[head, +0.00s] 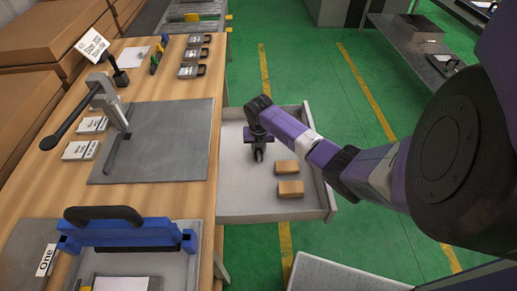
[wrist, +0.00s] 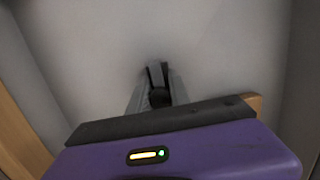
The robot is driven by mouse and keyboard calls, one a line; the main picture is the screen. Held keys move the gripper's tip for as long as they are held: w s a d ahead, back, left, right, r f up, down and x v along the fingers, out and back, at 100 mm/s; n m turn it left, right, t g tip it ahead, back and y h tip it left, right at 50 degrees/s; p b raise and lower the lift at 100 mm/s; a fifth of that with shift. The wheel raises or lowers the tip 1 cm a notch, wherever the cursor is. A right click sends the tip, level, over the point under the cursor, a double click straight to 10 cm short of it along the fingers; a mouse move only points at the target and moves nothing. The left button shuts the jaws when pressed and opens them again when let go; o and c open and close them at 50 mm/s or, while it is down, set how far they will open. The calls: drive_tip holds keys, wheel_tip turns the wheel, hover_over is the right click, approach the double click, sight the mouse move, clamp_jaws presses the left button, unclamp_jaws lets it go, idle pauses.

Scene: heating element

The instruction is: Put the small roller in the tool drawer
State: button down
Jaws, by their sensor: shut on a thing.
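The tool drawer (head: 240,190) is pulled open from the right side of the wooden bench. My gripper (head: 258,155) points down inside the drawer area in the head view. In the wrist view my gripper (wrist: 155,88) is shut on a small dark thing, seemingly the small roller (wrist: 158,97), held between the grey fingers over the pale drawer floor. Most of the roller is hidden by the fingers. I cannot tell whether it touches the floor.
Two small cardboard boxes (head: 288,178) lie in the drawer, right of my gripper. The wooden bench (head: 160,205) bears a lever press (head: 105,100), a blue-framed tool (head: 125,233) and several grey cases (head: 192,70). Drawer floor left of the boxes is clear.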

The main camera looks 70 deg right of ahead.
drive_tip(key=shift+f, duration=0.1)
drive_tip(key=c, duration=1.2)
unclamp_jaws()
drive_tip(key=r, duration=0.4)
drive_tip(key=a+r, duration=0.1)
drive_tip(key=r, duration=0.7)
drive_tip(key=shift+s+a+r+p, duration=0.1)
drive_tip(key=shift+s+a+p, duration=0.2)
drive_tip(key=shift+s+a, duration=0.05)
